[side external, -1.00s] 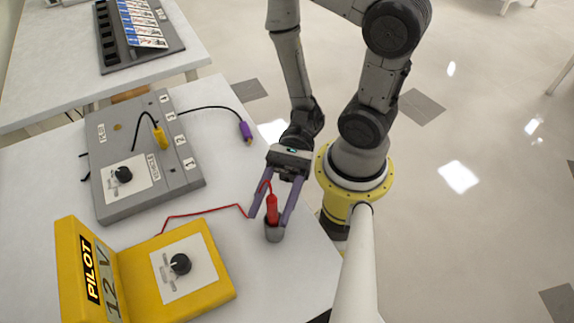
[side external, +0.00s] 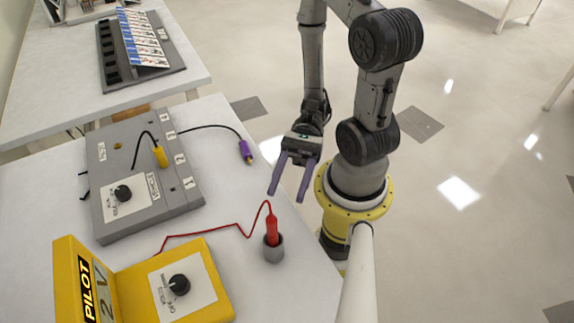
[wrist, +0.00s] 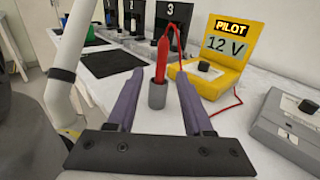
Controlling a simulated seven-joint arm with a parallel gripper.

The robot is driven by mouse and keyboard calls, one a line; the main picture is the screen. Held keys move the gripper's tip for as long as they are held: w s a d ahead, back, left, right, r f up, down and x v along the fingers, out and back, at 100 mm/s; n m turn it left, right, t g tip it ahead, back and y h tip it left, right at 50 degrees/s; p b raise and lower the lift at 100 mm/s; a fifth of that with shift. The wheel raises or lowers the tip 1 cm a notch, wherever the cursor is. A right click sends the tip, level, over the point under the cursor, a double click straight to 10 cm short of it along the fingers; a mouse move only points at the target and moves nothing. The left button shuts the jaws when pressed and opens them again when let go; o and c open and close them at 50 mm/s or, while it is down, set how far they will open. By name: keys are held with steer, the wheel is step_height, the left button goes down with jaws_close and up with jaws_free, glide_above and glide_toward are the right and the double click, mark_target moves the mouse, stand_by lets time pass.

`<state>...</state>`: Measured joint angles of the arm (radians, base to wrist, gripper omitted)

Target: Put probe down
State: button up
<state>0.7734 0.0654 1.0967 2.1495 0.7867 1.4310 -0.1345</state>
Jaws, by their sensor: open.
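The red probe (side external: 271,226) stands upright in a small grey cup-like holder (side external: 274,252) near the table's edge. Its red cable runs left to the yellow PILOT 12 V box (side external: 190,285). My gripper (side external: 288,194) is open and empty, above and behind the probe in the side view, apart from it. In the wrist view the probe (wrist: 161,62) in its holder (wrist: 157,95) shows ahead, between the lines of my open purple fingers (wrist: 157,95). The probe's lower tip is hidden inside the holder.
A grey box (side external: 130,225) with a dial and a yellow plug (side external: 160,157) lies left of the holder. A purple probe (side external: 246,151) on a black cable lies behind. In the wrist view a dark mat (wrist: 113,62) and numbered panels stand farther off.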

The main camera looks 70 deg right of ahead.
steer(key=d+r+n+g+h, duration=0.2)
steer(key=d+n+h, duration=0.5)
steer(key=n+h, duration=0.55)
steer(key=w+d+r+n+t+h, duration=0.1)
steer(key=w+r+n+t+h, duration=0.1)
steer(key=r+t, duration=0.2)
steer(key=w+d+r+n+t+h, duration=0.2)
steer(key=r+n+t+h, duration=0.1)
steer(key=r, duration=0.4)
steer(key=shift+w+r+t, duration=0.25)
steer(key=shift+r+t, duration=0.05)
steer(key=shift+t, duration=0.2)
